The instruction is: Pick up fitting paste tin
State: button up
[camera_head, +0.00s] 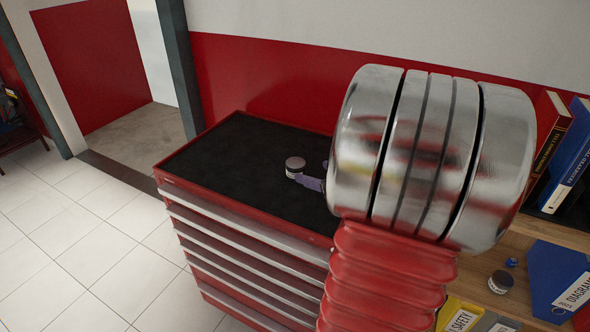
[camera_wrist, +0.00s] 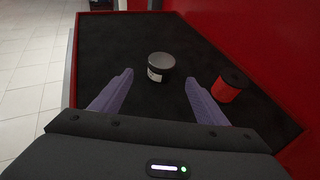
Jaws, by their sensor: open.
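A small round tin (camera_head: 295,166) with a dark lid and a pale label stands upright on the black top of the red tool cabinet. It also shows in the wrist view (camera_wrist: 160,68); its label is too small to read. My gripper (camera_wrist: 159,78) is open, with its two purple fingers on either side of the tin's near edge. I cannot tell whether either finger touches it. In the head view, part of my gripper (camera_head: 311,182) shows just right of the tin; my arm hides the rest.
A red cylinder with a dark top (camera_wrist: 231,85) stands close to the right finger. The cabinet top (camera_head: 235,150) is bare left of the tin. A similar dark-lidded jar (camera_head: 501,281) sits on the wooden shelf at right, near blue binders (camera_head: 553,275).

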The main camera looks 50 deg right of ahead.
aim_at(301, 166)
jog(key=shift+x, duration=2.8)
jog(key=shift+w, duration=0.1)
jog(key=shift+x, duration=2.5)
jog(key=shift+d, duration=0.15)
jog(key=shift+c, duration=0.4)
jog(key=c, duration=1.1)
jog(key=shift+r, duration=0.15)
notch_tip(301, 166, up, 10)
jog(key=shift+f, duration=0.1)
